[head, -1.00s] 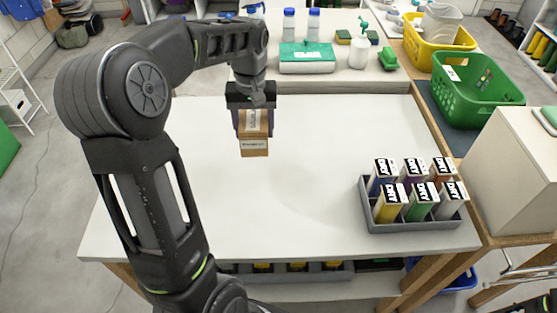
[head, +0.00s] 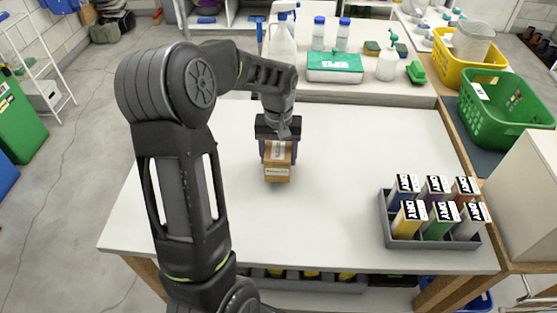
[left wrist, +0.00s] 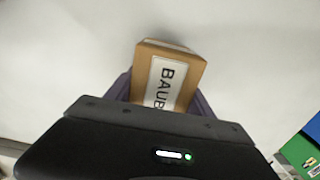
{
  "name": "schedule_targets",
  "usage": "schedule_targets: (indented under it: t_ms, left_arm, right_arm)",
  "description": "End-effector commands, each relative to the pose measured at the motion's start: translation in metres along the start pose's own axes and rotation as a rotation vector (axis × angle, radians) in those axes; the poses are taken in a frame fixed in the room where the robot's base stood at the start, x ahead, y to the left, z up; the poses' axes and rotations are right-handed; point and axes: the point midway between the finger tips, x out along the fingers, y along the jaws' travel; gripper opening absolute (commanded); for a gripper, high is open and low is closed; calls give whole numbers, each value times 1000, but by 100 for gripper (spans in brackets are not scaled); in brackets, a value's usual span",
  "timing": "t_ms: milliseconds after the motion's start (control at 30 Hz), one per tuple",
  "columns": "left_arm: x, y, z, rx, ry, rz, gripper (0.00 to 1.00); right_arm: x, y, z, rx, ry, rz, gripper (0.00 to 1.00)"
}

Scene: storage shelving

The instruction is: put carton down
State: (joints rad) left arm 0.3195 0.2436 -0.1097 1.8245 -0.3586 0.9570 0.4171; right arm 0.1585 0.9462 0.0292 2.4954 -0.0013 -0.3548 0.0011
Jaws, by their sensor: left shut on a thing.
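A small brown carton (head: 278,173) with a white label is at the middle-left of the white table (head: 340,200). My left gripper (head: 278,150) points down and is shut on the carton, with its purple fingers on either side. In the left wrist view the carton (left wrist: 168,75) shows its "BAUB" label between the fingers (left wrist: 160,100), with white surface around it. I cannot tell for sure whether the carton touches the tabletop. My right gripper is not in view.
A grey tray (head: 433,243) with several coloured "DRY" packs stands at the table's front right. Green (head: 505,112) and yellow (head: 472,55) baskets are at the right. Bottles and a green-white box (head: 335,67) stand at the back. The table's middle is clear.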

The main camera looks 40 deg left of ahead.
Motion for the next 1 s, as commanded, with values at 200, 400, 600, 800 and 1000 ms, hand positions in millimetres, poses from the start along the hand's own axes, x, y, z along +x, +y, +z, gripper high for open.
schedule_targets:
  t_ms: [200,400,600,800,1000]
  left_arm:
    - [22,0,0,1,-1,-1,3]
    - [22,0,0,1,1,0,3]
    - [25,0,0,1,0,0,66]
    - [25,0,0,1,0,0,82]
    - [25,0,0,1,0,0,83]
  right_arm:
    - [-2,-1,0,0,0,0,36]
    - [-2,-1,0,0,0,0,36]
    - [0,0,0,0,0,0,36]
    - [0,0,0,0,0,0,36]
    - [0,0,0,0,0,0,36]
